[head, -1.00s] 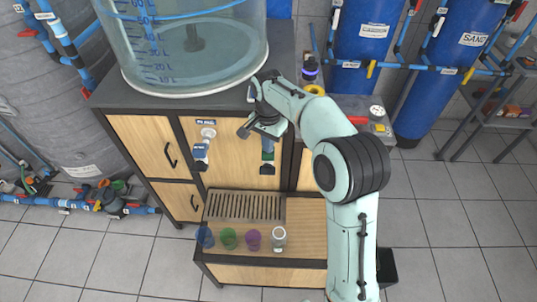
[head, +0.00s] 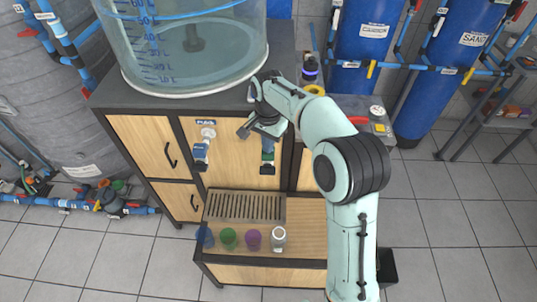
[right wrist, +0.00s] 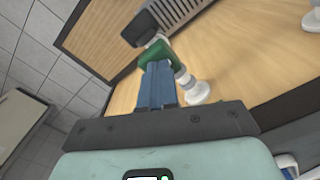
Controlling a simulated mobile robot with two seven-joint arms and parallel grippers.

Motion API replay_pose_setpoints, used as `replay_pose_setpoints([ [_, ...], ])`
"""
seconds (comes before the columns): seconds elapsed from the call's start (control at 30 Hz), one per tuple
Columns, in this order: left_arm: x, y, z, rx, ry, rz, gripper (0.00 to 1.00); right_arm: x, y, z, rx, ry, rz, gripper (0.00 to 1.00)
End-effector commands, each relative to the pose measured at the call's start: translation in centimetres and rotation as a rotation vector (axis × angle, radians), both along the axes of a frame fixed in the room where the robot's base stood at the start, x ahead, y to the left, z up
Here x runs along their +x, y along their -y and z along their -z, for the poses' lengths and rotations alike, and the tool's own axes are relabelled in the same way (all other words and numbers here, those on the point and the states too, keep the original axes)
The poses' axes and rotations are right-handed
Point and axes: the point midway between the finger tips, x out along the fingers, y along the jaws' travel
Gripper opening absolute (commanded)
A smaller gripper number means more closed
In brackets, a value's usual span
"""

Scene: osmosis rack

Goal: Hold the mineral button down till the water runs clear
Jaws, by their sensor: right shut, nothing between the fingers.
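A dispensing tap with a green body (head: 268,157) and a dark lower end is on the wooden cabinet front. It also shows in the right wrist view as a green part (right wrist: 155,53) with a black end, beside a round white mount (right wrist: 198,91). I take it for the mineral tap; my gripper hides its label and upper part. My right gripper (head: 268,144) is shut and empty, its blue fingers (right wrist: 157,75) pointing at the green part. I cannot tell whether they touch or press it. No water stream can be made out. My left gripper is not in view.
A second tap (head: 201,152) under a "PURE" label is to the left. A drip grate (head: 245,206) lies below, with blue, green and purple cups (head: 253,240) and a whitish one in front. A large clear water tank (head: 190,60) stands on the cabinet top.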

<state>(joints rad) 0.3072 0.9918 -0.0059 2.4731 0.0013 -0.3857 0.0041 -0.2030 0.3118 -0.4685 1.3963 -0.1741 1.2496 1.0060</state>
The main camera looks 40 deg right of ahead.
Motion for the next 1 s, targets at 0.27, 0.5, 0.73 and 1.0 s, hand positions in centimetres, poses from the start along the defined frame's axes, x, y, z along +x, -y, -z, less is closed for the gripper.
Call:
replay_pose_setpoints([
  [0.27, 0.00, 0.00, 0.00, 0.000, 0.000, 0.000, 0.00, 0.00, 0.00, 0.00, 0.000, 0.000, 0.000, 0.00],
  [0.5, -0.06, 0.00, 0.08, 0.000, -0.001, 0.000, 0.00, -0.01, 0.00, 0.15, 0.000, 0.000, 0.000, 0.00],
  [0.73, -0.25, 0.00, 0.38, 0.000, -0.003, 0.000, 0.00, -0.04, -0.01, 0.76, 0.000, -0.002, 0.000, 0.00],
  [1.0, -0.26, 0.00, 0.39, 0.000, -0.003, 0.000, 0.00, -0.05, -0.01, 0.87, 0.000, -0.003, 0.000, 0.00],
])
